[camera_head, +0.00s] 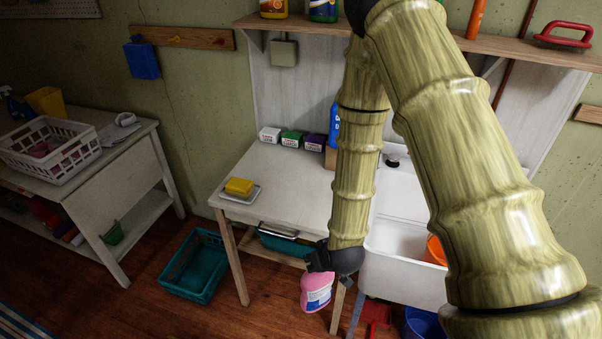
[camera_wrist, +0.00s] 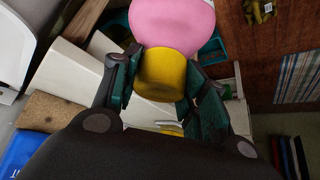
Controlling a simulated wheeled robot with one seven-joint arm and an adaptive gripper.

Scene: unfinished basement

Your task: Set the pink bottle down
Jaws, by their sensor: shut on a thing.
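The pink bottle (camera_head: 317,292) hangs from my gripper (camera_head: 325,268) in the head view, with a white and blue label showing. It is in front of the white table (camera_head: 285,180), off its front edge, near the front leg. In the wrist view, the fingers of my gripper (camera_wrist: 160,88) are shut on the bottle's yellow cap (camera_wrist: 163,72). The pink body of the bottle (camera_wrist: 172,22) extends beyond the cap. The bottle's lower part is cut off at the top of the wrist view.
The white tabletop has a yellow sponge on a dish (camera_head: 239,188) at its left and several small boxes (camera_head: 291,139) at the back; its middle is clear. A white sink (camera_head: 398,275) adjoins at right. A teal crate (camera_head: 194,265) stands on the floor. My arm hides part of the table and sink.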

